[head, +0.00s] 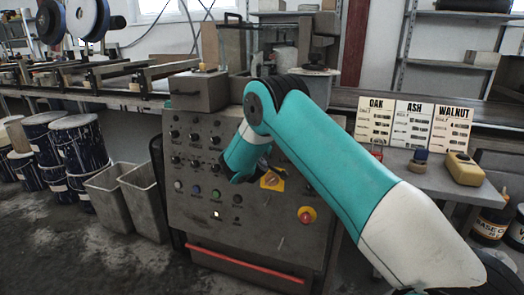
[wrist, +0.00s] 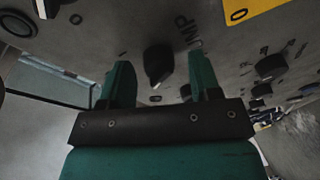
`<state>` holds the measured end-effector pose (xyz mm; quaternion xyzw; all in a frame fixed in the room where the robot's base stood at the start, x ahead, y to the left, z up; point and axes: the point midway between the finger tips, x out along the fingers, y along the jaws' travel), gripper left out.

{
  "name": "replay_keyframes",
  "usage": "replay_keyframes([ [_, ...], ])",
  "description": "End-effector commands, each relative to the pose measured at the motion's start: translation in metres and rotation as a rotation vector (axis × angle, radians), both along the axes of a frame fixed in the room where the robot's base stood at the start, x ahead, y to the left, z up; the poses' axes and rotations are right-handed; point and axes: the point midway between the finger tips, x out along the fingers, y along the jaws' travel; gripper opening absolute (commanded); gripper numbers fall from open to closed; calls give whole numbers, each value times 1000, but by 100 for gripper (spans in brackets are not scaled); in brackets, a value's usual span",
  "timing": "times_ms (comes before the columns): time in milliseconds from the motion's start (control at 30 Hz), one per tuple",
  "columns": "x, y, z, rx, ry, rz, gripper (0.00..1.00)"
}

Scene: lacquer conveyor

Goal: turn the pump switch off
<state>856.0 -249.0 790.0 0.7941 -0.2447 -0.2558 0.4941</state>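The control panel (head: 195,215) stands in the middle of the head view. In the wrist view the black pump switch (wrist: 158,65) sits on the grey panel beside the lettering PUMP. Its narrow pointer end faces down in the picture, towards a small oval mark; another short mark lies to its left. My gripper (wrist: 159,85) is open, with one green finger on each side of the switch and visible gaps between. Whether the fingertips touch the panel I cannot tell. In the head view my arm hides the switch and most of the gripper.
A yellow-plated rotary switch (head: 272,180) and a red stop button (head: 307,214) are close to the gripper on the panel. Other knobs (wrist: 270,66) are at the right of the wrist view. Grey bins (head: 150,200) stand left of the panel.

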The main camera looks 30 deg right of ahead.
Motion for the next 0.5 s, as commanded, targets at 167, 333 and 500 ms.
replay_keyframes([
  [167,-1,1,1,1,-1,1,57],
  [333,-13,14,4,1,0,3,57],
  [500,-43,40,10,-1,2,6,57],
])
